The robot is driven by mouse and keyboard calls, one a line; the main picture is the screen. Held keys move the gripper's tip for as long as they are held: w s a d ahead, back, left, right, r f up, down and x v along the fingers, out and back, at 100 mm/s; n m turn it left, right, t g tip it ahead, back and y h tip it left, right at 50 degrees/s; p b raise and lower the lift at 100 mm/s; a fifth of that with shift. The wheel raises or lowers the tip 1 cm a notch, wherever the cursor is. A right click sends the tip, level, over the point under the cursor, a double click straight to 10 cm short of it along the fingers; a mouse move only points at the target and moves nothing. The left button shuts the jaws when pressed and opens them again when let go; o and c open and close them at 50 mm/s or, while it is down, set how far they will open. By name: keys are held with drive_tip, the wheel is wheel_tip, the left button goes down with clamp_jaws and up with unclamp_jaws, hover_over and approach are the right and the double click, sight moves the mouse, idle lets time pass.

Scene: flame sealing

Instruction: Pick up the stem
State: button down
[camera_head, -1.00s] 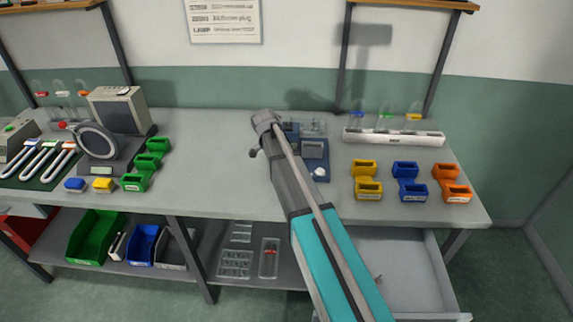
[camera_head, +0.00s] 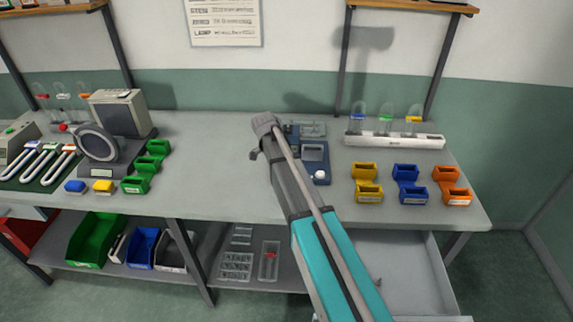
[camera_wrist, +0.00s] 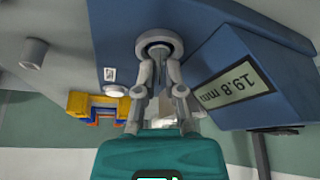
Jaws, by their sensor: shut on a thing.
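In the wrist view my gripper (camera_wrist: 158,65) points at a grey round seat (camera_wrist: 158,40) on the blue gauge (camera_wrist: 125,40). Its fingers are closed together at that seat, around the stem. The stem is small and mostly hidden between the fingertips, so I cannot tell its shape or whether it still touches the seat. The gauge's display (camera_wrist: 240,88) reads 19.8 mm. In the head view my arm hides my gripper and the stem; the blue gauge (camera_head: 323,180) shows just right of my arm.
A white rack (camera_head: 395,141) with coloured-band tubes stands at the back right. Yellow (camera_head: 367,195), blue (camera_head: 411,197) and orange (camera_head: 457,197) holders stand in front of it. Green holders (camera_head: 136,184) and a round device (camera_head: 98,143) are on the left. An open drawer (camera_head: 395,260) is below right.

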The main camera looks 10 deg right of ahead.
drive_tip(key=shift+r, duration=0.1)
wheel_tip(320, 180, up, 3)
drive_tip(key=p, duration=0.2)
drive_tip(key=shift+f+p, duration=0.2)
drive_tip(key=shift+p, duration=0.2)
drive_tip(key=s+r+p, duration=1)
drive_tip(key=s, duration=0.4)
drive_tip(key=shift+r, duration=0.1)
wheel_tip(320, 180, down, 2)
drive_tip(key=shift+f+b, duration=0.1)
drive_tip(key=shift+b, duration=0.9)
drive_tip(key=shift+a, duration=0.15)
